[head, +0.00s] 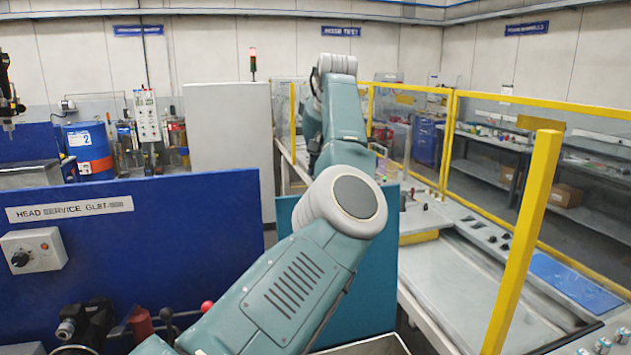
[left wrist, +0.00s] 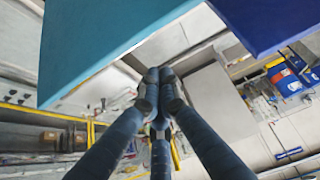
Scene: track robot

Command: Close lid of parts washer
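A teal panel (head: 372,285) stands upright behind my left arm in the head view; it may be the washer's raised lid, but I cannot tell for sure. A teal panel also fills the upper left of the left wrist view (left wrist: 105,40). My left gripper (left wrist: 158,78) points away from the camera there, its dark fingers drawn together at the tips with nothing visible between them. The panel lies beside the fingers; I see no contact. In the head view my left arm's elbow hides part of the panel, and the hand is not clearly seen. My right gripper is out of view.
A blue panel (head: 160,235) with a sign and dial box stands left of the teal one. A tall grey cabinet (head: 228,135) is behind. Yellow-framed fencing (head: 525,240) and a worktable (head: 470,285) stand right. Red and black knobs stick up at the lower left.

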